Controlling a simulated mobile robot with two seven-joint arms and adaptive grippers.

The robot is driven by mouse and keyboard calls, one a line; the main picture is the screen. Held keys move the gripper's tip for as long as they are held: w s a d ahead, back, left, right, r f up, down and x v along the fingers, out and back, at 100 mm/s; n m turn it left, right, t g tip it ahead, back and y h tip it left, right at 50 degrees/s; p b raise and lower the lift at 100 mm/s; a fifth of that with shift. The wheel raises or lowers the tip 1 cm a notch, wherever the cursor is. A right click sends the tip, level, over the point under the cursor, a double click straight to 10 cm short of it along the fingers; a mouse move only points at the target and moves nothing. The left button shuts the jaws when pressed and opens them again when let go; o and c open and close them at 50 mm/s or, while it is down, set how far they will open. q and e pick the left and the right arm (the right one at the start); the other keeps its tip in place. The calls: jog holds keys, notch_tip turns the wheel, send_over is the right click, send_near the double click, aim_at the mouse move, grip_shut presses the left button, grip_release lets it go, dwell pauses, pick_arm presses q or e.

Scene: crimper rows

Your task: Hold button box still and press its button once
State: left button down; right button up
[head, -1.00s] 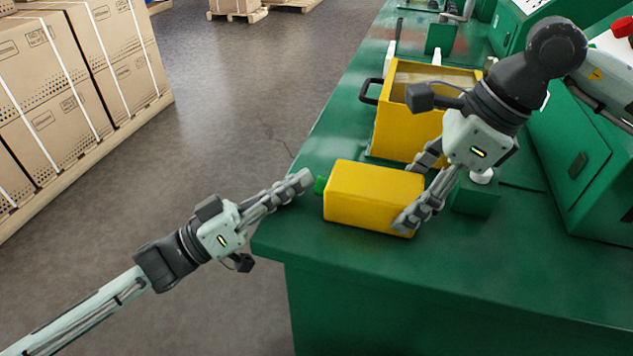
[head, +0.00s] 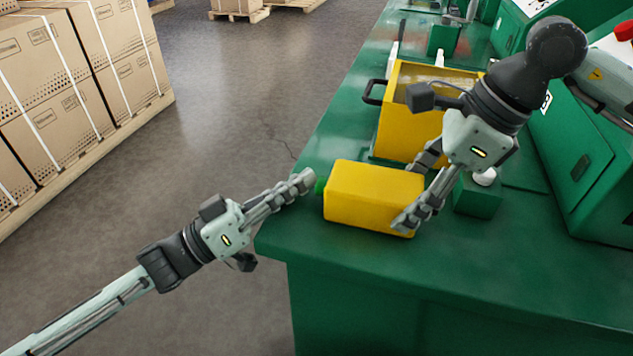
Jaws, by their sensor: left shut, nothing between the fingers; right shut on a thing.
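The yellow button box (head: 370,196) lies on the green bench top near its left edge. Its green button (head: 320,187) sticks out of the box's left end. My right gripper (head: 415,192) is shut on the right end of the box, one finger on the near side and one behind. My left gripper (head: 307,177) is shut and empty, with its fingertips right at the button's left. Whether the tips touch the button I cannot tell. The tips partly cover the button.
A yellow open bin (head: 400,133) with a black handle stands behind the box on the green bench (head: 430,275). A green block with a white knob (head: 480,197) is at the right. Green machines stand further right. The bench front is clear.

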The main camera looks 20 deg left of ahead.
pick_arm(q)
jog(key=shift+s+d+r, duration=0.1)
jog(key=shift+s+d, duration=0.2)
jog(key=shift+d, duration=0.25)
jog(key=shift+w+a+f+g, duration=0.1)
jog(key=shift+w+a+g, duration=0.1)
jog(key=shift+a, duration=0.25)
jog(key=shift+w+a+f+g, duration=0.1)
jog(key=shift+w+a, duration=0.05)
jog(key=shift+a, duration=1.35)
jog(key=shift+s, duration=0.1)
jog(key=m, duration=0.1)
jog(key=m+h, duration=0.1)
jog(key=m, duration=0.1)
jog(key=shift+w+a+r+g, duration=0.15)
jog(key=shift+w+a+g, duration=0.15)
jog(key=shift+a, duration=0.05)
jog(key=a+m+g+h, duration=0.1)
jog(key=a+m+g, duration=0.4)
jog(key=m, duration=0.9)
jog(key=a+f+m+g+h, duration=0.1)
jog(key=a+m+g, duration=0.3)
jog(key=m+g, duration=0.5)
jog(key=m, duration=0.6)
jog(key=shift+w+a+f, duration=0.2)
jog(key=shift+a+f, duration=0.05)
jog(key=shift+a, duration=0.1)
